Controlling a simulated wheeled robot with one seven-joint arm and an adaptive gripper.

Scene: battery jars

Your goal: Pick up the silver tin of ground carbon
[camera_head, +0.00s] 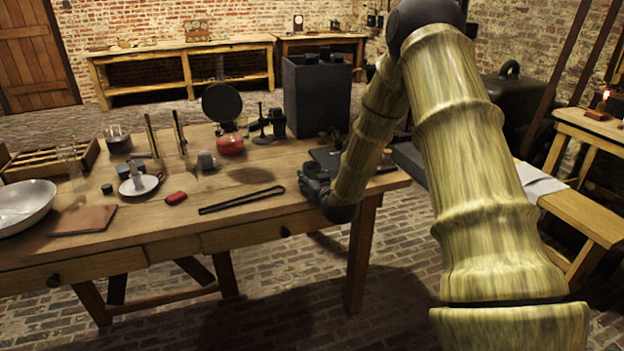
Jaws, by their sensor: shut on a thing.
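My gripper (308,180) is at the right part of the near table, past the end of the black tongs. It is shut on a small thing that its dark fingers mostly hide. I cannot make out for certain that this is the silver tin of ground carbon. No other clearly silver tin shows on the table. A small grey rounded vessel (206,161) stands left of my gripper, apart from it.
Black tongs (242,199) lie left of my gripper on the wooden table (250,220). A red pot (230,145), a tall dark box (318,95) and a dark slab (326,157) stand behind.

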